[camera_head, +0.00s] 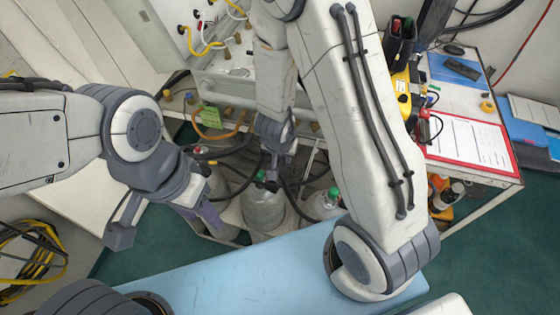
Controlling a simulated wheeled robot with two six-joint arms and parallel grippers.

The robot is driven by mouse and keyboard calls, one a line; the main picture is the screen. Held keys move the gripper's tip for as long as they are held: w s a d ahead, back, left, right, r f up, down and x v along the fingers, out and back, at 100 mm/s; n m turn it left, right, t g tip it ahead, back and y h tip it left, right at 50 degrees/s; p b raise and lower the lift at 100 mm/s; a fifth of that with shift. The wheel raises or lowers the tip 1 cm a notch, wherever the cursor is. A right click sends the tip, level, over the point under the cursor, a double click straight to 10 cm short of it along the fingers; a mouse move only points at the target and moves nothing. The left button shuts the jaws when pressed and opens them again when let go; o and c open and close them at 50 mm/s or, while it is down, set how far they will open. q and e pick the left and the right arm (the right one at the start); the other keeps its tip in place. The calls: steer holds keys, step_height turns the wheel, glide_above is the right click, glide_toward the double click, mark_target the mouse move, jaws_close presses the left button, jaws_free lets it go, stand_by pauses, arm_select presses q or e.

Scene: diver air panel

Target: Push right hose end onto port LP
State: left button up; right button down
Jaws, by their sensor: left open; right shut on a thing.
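My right gripper (272,182) hangs in front of the pale air panel (238,62), above a grey cylinder. It is shut on a dark hose end, which the fingers and arm mostly hide. Black hose (240,187) curves beside it. Brass fittings (208,85) show along the panel's lower part, but which one is port LP cannot be read; my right arm covers part of the panel. I cannot see the held end touching any port. My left gripper (212,217) is open, low and left of the cylinder, with no hose seen in it.
Grey cylinders (263,211) with green valve tops stand below the panel. An orange hose (217,134) and a green tag (211,117) hang there. At right, a table holds a red-framed sheet (465,140) and a yellow case (401,92). A blue surface (250,272) lies in front.

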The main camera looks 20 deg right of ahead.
steer(key=shift+w+d+r+p, duration=0.1)
steer(key=shift+w+d+p, duration=0.2)
steer(key=shift+w+d, duration=0.25)
steer(key=shift+w+d+f+p, duration=0.1)
steer(key=shift+w+d+p, duration=0.25)
steer(key=shift+w, duration=0.45)
steer(key=shift+w+d+r+p, duration=0.1)
steer(key=shift+w+d+p, duration=0.15)
steer(key=shift+w+d, duration=0.35)
steer(key=shift+w+a, duration=0.1)
steer(key=shift+m+p, duration=0.4)
steer(key=shift+p, duration=0.3)
steer(key=shift+w+d+p, duration=0.3)
steer(key=shift+w+p, duration=0.2)
steer(key=shift+w+d+p, duration=0.3)
steer(key=shift+w+p, duration=0.2)
steer(key=shift+w+d, duration=0.2)
steer(key=shift+w, duration=0.1)
